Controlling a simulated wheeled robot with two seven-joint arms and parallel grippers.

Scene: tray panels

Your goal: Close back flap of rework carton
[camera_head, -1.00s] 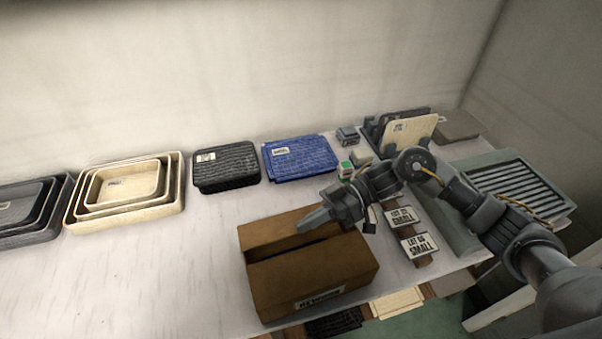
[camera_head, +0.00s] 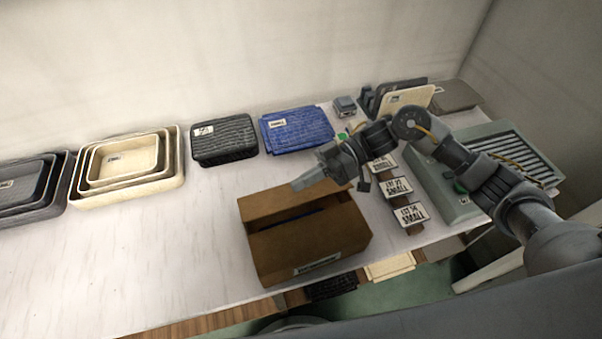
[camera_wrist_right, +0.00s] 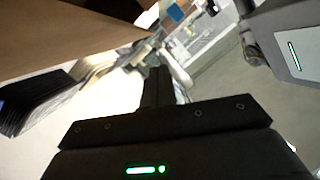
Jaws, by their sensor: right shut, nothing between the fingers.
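The brown rework carton (camera_head: 318,243) stands near the table's front edge, with a label on its front side. Its back flap (camera_head: 272,205) lies low along the far side. A narrow dark gap runs between it and the front part of the top. My right gripper (camera_head: 300,184) is shut and empty, its tips just above the back flap's far edge; whether they touch cannot be told. In the right wrist view, the shut fingers (camera_wrist_right: 157,88) show beside a brown carton surface (camera_wrist_right: 55,35). My left gripper is not in view.
Behind the carton lie a black tray panel (camera_head: 224,140) and a blue one (camera_head: 297,130). Nested cream trays (camera_head: 177,165) and dark trays stand at the left. Labelled cards (camera_head: 397,188) and a grey slatted unit (camera_head: 450,205) are at the right. The table left of the carton is clear.

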